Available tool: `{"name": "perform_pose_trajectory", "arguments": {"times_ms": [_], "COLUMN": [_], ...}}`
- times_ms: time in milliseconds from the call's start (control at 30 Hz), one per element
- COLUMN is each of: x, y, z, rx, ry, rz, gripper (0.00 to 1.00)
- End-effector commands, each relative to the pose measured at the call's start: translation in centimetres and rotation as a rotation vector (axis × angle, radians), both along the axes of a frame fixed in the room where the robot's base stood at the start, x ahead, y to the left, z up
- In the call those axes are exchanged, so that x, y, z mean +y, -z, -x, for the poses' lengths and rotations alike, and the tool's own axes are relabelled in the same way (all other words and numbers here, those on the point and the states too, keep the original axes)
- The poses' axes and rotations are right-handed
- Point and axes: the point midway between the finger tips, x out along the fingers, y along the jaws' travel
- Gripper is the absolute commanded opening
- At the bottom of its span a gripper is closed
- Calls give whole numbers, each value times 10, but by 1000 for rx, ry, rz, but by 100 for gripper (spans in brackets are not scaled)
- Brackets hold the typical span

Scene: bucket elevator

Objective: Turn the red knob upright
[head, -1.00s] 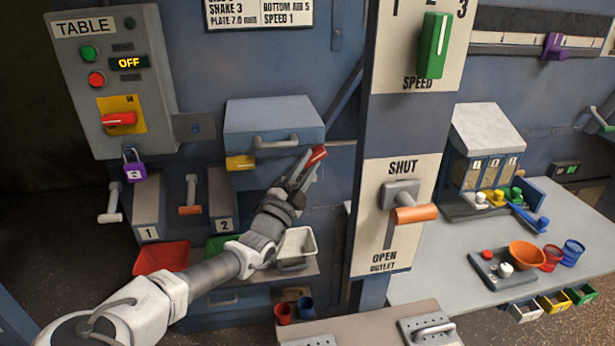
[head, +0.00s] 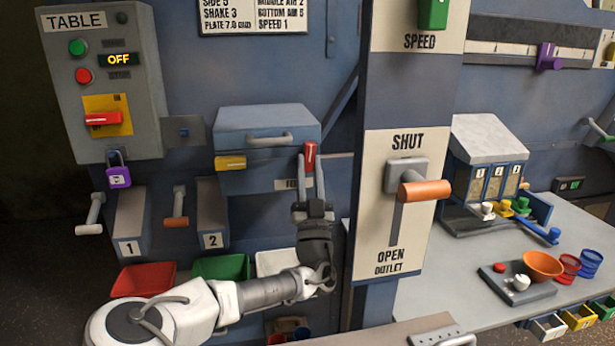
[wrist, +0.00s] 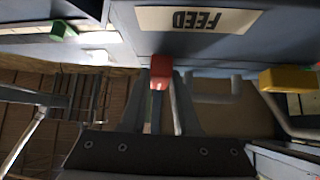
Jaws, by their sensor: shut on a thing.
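A red knob (head: 310,155) with a white line sits at the right end of the blue box labelled FEED. It stands about upright in the head view, its line running up and down. My gripper (head: 310,172) comes from below, fingers pointing up, and is shut on the red knob. In the wrist view the red knob (wrist: 160,70) is between the fingertips, next to the FEED label (wrist: 198,19). A second red knob (head: 103,118), on a yellow plate of the TABLE panel, lies level; my gripper is far from it.
A yellow block (head: 230,163) is on the box's left. The post with the orange OUTLET handle (head: 425,190) stands close to the right of my gripper. Red (head: 143,279) and green (head: 221,267) bins lie below left. A worktable (head: 440,290) extends right.

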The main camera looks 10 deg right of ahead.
Motion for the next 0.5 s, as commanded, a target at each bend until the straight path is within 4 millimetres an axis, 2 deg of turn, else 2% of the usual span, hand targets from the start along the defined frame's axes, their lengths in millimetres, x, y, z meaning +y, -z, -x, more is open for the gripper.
{"name": "perform_pose_trajectory", "arguments": {"times_ms": [200, 500], "x": [-2, -2], "y": [-1, -2], "z": [0, 0], "rx": [-4, -4], "ry": [0, -1], "rz": [93, 139], "gripper": [0, 0]}}
